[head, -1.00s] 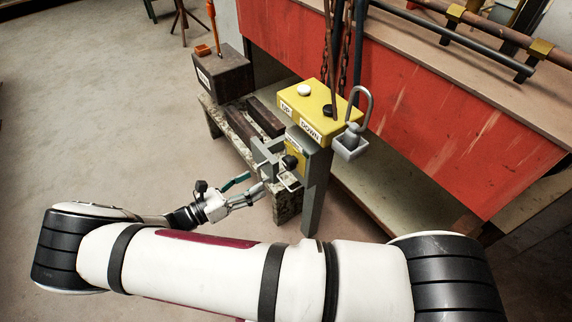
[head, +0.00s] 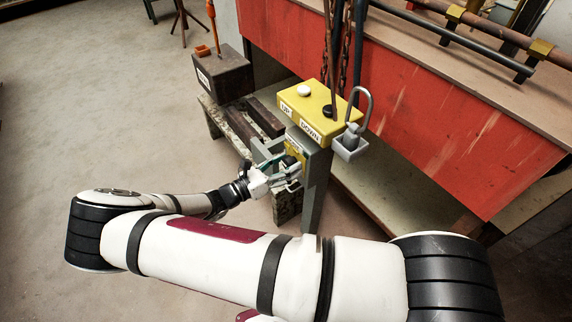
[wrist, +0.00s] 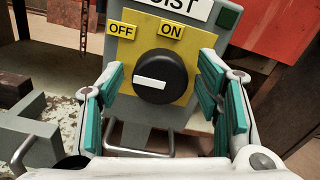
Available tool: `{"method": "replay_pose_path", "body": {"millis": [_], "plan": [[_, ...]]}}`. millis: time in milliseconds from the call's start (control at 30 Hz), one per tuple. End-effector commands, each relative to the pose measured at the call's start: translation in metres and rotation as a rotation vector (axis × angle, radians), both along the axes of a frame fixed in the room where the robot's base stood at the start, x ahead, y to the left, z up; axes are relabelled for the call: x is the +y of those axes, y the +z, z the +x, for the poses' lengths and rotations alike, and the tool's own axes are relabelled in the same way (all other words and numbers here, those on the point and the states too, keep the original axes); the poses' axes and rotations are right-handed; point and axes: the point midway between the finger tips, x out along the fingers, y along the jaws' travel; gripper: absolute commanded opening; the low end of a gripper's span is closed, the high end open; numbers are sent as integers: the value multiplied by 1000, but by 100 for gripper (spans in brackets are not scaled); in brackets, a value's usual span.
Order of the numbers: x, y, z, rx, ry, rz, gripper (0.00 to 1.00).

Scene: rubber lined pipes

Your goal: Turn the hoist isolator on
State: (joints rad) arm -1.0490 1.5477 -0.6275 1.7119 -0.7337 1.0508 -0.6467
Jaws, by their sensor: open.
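The hoist isolator is a black rotary knob (wrist: 152,78) with a white bar, on a yellow plate (wrist: 186,54) marked OFF at left and ON at right.
A yellow box (head: 318,112) with UP and DOWN buttons sits above the plate. A grey holder (head: 350,146) with a hooked bar is to its right. A metal loop handle (wrist: 138,152) sticks out below the knob. A stained bench (head: 235,128) stands behind at left.

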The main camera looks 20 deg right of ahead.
Motion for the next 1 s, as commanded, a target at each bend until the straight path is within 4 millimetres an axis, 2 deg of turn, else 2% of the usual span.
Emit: {"method": "replay_pose_path", "body": {"millis": [100, 300, 333, 667, 1000], "plan": [[0, 0, 0, 0, 0, 0, 59], [0, 0, 0, 0, 0, 0, 13], [0, 0, 0, 0, 0, 0, 10], [0, 0, 0, -32, 0, 9, 11], [0, 0, 0, -235, 0, 63, 11]]}}
